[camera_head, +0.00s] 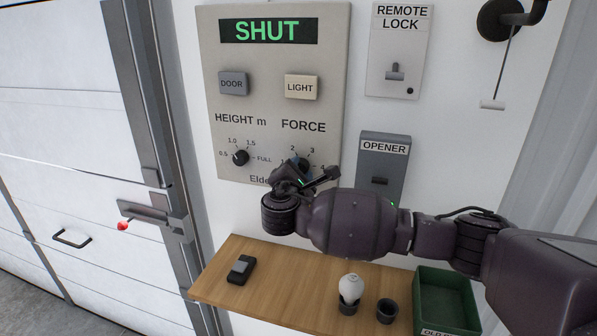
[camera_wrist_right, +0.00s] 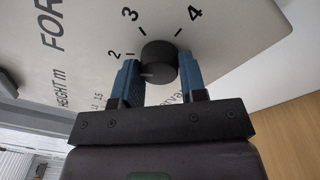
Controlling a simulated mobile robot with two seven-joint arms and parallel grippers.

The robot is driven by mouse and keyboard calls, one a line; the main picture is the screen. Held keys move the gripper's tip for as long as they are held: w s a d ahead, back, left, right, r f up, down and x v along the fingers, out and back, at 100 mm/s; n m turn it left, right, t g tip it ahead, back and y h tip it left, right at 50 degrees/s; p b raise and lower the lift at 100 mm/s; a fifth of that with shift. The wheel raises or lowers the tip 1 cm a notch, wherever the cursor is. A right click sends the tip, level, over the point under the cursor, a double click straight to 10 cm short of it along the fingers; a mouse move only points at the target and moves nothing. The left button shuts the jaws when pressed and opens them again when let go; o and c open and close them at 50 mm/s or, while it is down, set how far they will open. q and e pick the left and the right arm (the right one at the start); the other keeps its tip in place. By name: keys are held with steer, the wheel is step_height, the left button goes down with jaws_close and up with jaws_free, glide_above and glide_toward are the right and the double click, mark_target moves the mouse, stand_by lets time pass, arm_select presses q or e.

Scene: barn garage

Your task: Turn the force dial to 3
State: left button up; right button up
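The force dial (camera_wrist_right: 159,60) is a round black knob on the grey wall panel (camera_head: 272,98), under the word FORCE. In the right wrist view the numbers 2, 3 and 4 show around it. A faint light mark on its face points left, roughly to the side of the 2; its exact setting is hard to tell. My left gripper is not in view.
The height dial (camera_head: 240,157) is left of the force dial, with the door button (camera_head: 233,83) and light button (camera_head: 301,87) above. The opener box (camera_head: 382,170) is close on the right. Below, a wooden shelf (camera_head: 290,285) holds a small device, a bulb, a cup and a green bin (camera_head: 447,290).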

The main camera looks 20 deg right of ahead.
steer(key=shift+c, duration=0.5)
steer(key=shift+f, duration=0.1)
steer(key=shift+m+h+b, duration=0.6)
steer(key=shift+m+b, duration=3.1)
steer(key=shift+m, duration=2.5)
steer(key=o, duration=0.9)
steer(key=shift+a, duration=0.1)
